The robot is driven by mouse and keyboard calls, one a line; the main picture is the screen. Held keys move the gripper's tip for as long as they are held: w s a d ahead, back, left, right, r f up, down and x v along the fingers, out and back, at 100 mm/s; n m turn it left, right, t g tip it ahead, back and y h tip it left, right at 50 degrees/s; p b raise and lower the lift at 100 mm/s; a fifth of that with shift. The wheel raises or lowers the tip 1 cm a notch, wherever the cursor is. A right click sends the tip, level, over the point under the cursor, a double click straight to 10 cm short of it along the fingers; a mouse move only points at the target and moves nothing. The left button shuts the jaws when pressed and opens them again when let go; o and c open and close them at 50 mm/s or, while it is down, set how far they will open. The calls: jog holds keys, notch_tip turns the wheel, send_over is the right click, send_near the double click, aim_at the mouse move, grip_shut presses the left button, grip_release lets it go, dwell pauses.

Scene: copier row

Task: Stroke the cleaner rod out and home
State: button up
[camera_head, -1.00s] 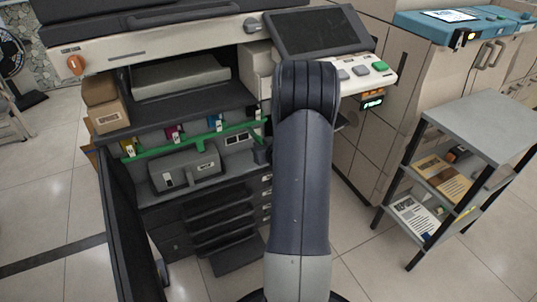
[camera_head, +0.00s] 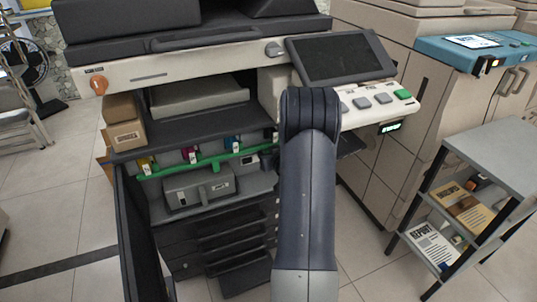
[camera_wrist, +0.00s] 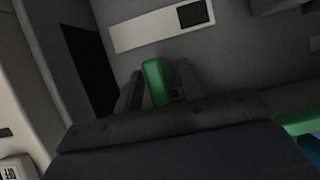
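In the wrist view, a green handle (camera_wrist: 156,82), which looks like the cleaner rod's end, stands out against the grey inner panel of the copier. My gripper (camera_wrist: 160,80) has its two dark fingers on either side of the handle. The fingers are apart; a gap shows on the right side, and the left finger looks very close to the handle. The rod's shaft is not visible. In the head view, the gripper and the handle are hidden behind my arm, which reaches to the right part of the open copier (camera_head: 180,74).
A green bar (camera_head: 205,158) with coloured tabs crosses the copier's opening; a grey box (camera_head: 200,188) sits below. The open dark door (camera_head: 135,235) stands at left. A control panel (camera_head: 340,58) overhangs near my arm. A shelf cart (camera_head: 500,150) stands at right.

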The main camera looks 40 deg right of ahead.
jog(key=p+v, duration=0.2)
jog(key=v, duration=0.8)
jog(key=shift+s, duration=0.4)
jog(key=b+x, duration=0.2)
jog(key=x, duration=0.9)
jog(key=shift+a+r, duration=0.1)
jog(key=shift+a, duration=0.05)
jog(key=shift+s, duration=0.35)
jog(key=shift+s+a+r, duration=0.1)
jog(key=shift+s+a, duration=0.1)
jog(key=shift+s, duration=0.4)
jog(key=shift+s+a, duration=0.15)
jog(key=shift+s, duration=0.5)
